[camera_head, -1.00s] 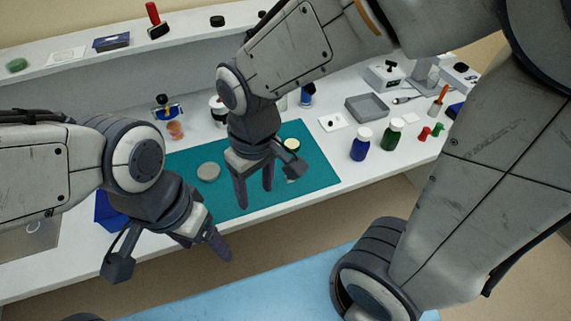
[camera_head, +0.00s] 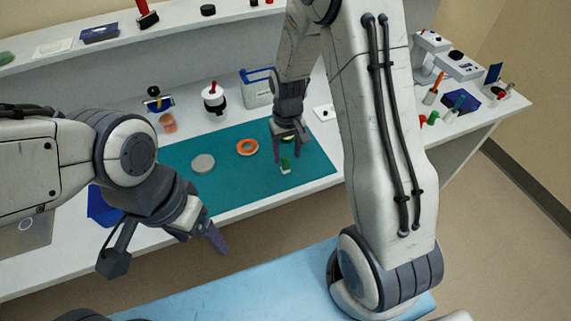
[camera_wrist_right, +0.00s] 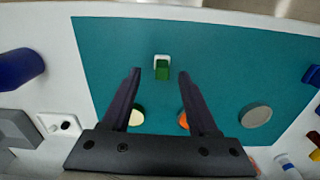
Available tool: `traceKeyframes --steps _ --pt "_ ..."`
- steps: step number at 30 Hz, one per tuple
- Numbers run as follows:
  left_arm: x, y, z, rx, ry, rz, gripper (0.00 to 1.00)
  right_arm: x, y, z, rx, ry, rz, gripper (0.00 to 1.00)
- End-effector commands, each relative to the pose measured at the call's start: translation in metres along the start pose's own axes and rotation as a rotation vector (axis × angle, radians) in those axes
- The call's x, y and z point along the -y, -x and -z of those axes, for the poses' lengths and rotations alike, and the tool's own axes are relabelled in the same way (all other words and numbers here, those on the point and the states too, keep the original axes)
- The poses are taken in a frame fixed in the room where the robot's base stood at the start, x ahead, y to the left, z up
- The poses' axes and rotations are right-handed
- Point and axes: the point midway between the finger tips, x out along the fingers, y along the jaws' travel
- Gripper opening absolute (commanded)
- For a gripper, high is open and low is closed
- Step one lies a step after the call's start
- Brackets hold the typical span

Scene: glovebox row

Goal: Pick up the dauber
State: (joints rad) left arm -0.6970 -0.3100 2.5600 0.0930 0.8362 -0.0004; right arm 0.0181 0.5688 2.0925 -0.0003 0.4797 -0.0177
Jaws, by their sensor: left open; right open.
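A small green-and-white piece, apparently the dauber (camera_head: 286,166), stands on the teal mat (camera_head: 225,190) near its front right part. In the right wrist view the dauber (camera_wrist_right: 162,69) shows its green part toward me and a white end beyond, between the lines of the two fingers. My right gripper (camera_head: 289,148) is open and empty, pointing down above the mat just behind the dauber in the head view; contact cannot be told. My left gripper (camera_head: 199,236) is open and empty, in front of the table's front edge at left.
On the mat lie a grey disc (camera_head: 203,163), an orange ring (camera_head: 247,147) and a cream disc (camera_wrist_right: 136,117) close to my right fingers. A blue-handled carrier (camera_head: 258,92) and a white-and-black jar (camera_head: 214,101) stand behind. The mat's front strip is clear.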

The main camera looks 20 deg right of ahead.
Motion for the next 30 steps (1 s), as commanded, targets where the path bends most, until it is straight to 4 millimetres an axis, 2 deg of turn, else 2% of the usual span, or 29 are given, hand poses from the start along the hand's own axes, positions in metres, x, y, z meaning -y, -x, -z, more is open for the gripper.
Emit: traceKeyframes --steps 4,9,17,22,30 --pt "-0.001 0.009 0.001 0.000 0.000 0.000 0.78 0.003 -0.019 0.004 0.005 0.001 0.000 0.60" --pt "-0.001 0.011 0.001 0.000 0.000 0.000 0.78 0.003 -0.039 0.004 0.002 0.001 0.000 0.60" --pt "-0.001 0.011 0.001 0.000 0.000 0.000 0.78 0.003 -0.043 0.004 0.000 0.001 0.000 0.60" --pt "-0.001 0.011 0.001 0.000 0.000 0.000 0.78 0.003 -0.043 0.004 0.000 0.001 0.000 0.00" --pt "-0.001 0.011 0.001 0.000 0.000 0.000 0.78 0.003 -0.042 0.004 0.000 0.001 0.000 0.00"
